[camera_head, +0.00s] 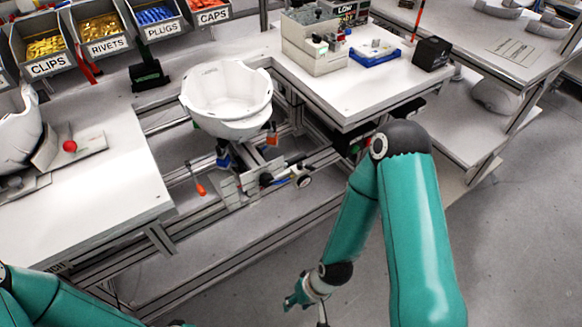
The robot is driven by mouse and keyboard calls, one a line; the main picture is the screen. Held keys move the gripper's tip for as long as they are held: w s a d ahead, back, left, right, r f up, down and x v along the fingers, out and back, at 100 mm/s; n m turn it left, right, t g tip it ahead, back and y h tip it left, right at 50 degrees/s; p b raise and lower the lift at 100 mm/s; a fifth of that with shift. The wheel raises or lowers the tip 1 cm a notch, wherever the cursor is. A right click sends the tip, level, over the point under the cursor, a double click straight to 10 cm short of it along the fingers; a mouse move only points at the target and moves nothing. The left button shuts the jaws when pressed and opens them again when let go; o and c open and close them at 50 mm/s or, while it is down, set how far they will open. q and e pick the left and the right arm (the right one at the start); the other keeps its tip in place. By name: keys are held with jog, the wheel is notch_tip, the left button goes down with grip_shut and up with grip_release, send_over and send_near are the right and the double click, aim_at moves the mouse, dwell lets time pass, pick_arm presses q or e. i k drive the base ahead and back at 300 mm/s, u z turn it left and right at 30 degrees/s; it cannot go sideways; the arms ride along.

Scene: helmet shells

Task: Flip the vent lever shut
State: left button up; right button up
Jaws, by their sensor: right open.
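A white helmet shell (227,95) sits open side up in a metal fixture (240,187) in the gap between two benches. Orange-tipped handles (200,188) show around this fixture, one on its left and one just right of the shell. A red ball knob (69,146) stands on a grey piece on the left bench. I cannot tell which of these is the vent lever. My right gripper (308,302) is at the bottom edge, open, well below and apart from the fixture, partly cut off. My left arm shows at the lower left; its gripper is out of view.
Bins of clips (46,53), rivets, plugs and caps line the back. The right bench (350,103) holds a grey box (312,48), a blue tray (375,53) and a black box (432,54). Another shell (18,130) is at the left edge. The lower floor is clear.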

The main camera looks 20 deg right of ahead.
aim_at(300, 165)
jog(key=z, duration=2.2)
jog(key=i, duration=0.1)
jog(key=u, duration=3.6)
jog(key=k, duration=1)
jog(key=z, duration=1.6)
jog(key=i, duration=1)
jog(key=z, duration=0.05)
